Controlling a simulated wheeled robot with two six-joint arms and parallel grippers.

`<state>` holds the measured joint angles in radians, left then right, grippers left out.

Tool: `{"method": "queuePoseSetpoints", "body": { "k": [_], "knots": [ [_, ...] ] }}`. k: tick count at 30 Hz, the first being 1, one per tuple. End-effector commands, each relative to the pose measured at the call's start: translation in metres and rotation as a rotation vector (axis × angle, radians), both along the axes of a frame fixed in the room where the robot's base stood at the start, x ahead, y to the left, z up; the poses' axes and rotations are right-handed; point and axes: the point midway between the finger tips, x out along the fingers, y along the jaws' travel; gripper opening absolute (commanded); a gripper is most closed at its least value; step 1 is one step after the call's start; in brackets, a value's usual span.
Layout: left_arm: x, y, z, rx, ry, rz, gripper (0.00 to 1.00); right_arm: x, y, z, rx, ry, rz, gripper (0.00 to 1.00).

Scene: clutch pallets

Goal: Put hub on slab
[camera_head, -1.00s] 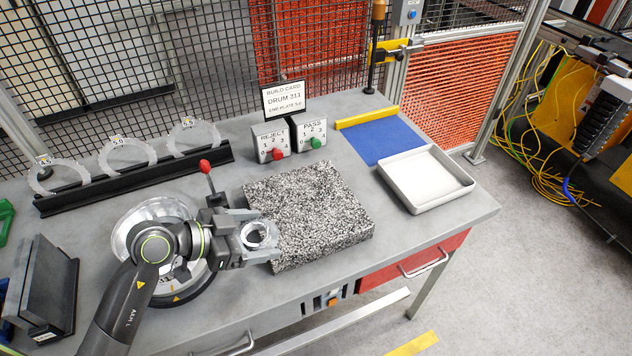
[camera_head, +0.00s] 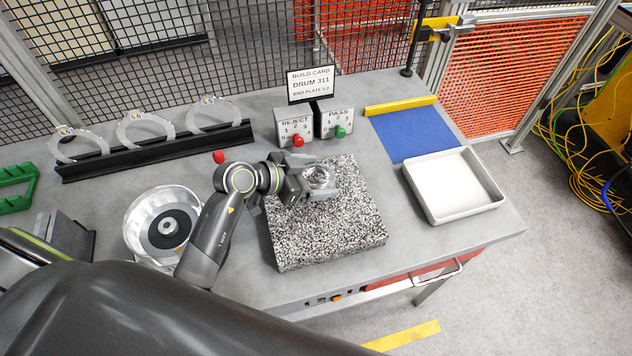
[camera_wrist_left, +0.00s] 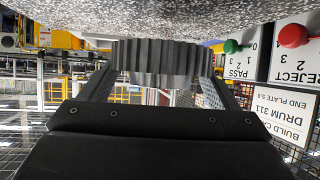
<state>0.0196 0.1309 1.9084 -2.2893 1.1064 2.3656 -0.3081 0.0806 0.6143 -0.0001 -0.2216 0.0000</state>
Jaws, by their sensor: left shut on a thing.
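The slab (camera_head: 330,232) is a thick block with a black-and-white speckled top, in the middle of the bench. My left gripper (camera_head: 318,182) is shut on the hub (camera_head: 320,176), a small silvery ring-shaped part, over the far-left part of the slab. In the left wrist view the hub (camera_wrist_left: 160,62) shows a ribbed, toothed side between the two fingers. The speckled slab surface (camera_wrist_left: 170,14) runs along the top of that view, very close to the hub. I cannot tell whether they touch. My right gripper is not in view.
A round metal drum (camera_head: 140,215) stands left of the slab. Behind are a black rack (camera_head: 150,152) with clear rings, REJECT (camera_head: 295,128) and PASS (camera_head: 338,122) counters and a build card (camera_head: 311,85). Right are a blue mat (camera_head: 415,140) and a white tray (camera_head: 490,203).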

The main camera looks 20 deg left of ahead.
Motion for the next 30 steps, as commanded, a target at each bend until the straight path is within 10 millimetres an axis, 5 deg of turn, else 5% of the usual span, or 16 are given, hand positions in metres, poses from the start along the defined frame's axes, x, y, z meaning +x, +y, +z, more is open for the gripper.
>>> {"method": "queuePoseSetpoints", "body": {
  "k": [7,19,20,23,30],
  "knots": [
    [0.000,-0.001,-0.028,-0.003,-0.001,0.001,0.40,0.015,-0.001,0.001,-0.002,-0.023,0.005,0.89],
    [0.000,-0.001,-0.032,-0.003,-0.003,0.000,0.40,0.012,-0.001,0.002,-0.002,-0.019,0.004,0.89],
    [0.000,0.000,-0.034,-0.001,0.000,0.000,0.87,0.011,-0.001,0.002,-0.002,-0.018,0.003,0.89],
    [0.000,0.000,-0.034,-0.001,0.001,0.000,1.00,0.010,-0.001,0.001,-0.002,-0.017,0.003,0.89],
    [0.000,0.000,-0.033,0.000,0.000,0.000,1.00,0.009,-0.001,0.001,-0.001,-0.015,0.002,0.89]
  ]
}}
